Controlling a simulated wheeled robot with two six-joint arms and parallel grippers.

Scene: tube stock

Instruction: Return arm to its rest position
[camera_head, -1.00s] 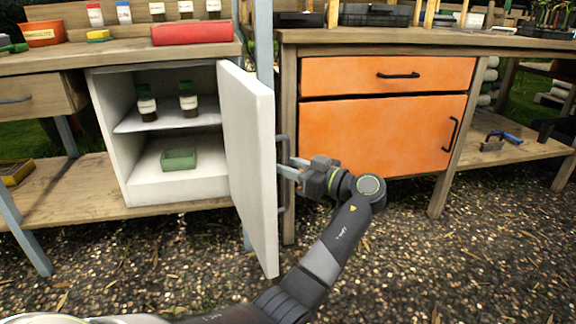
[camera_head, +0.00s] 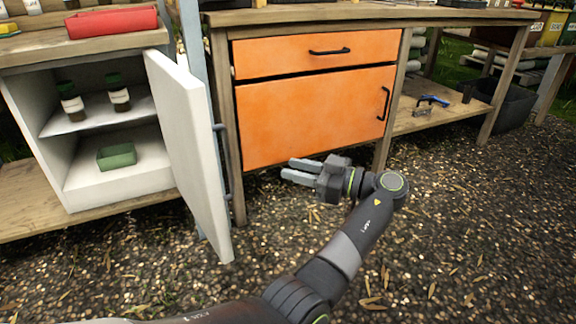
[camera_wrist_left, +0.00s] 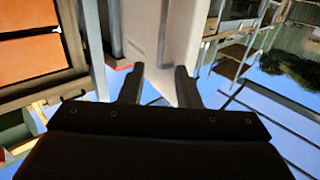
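My left gripper (camera_head: 296,172) is out in front of the orange cabinet, to the right of the open white door (camera_head: 188,140) and apart from it. Its two fingers are spread with a gap between them and hold nothing. The left wrist view shows both fingers (camera_wrist_left: 158,86) apart, with the pale door (camera_wrist_left: 163,40) beyond them. My left arm reaches in from the lower left of the head view. My right gripper is not in any view.
The white cabinet (camera_head: 50,165) stands open, with two dark jars and a green tray (camera_head: 117,156) inside. The orange cabinet door (camera_head: 320,115) and drawer are shut. A blue-handled tool (camera_head: 432,100) lies on the low shelf at right. Gravel in front is clear.

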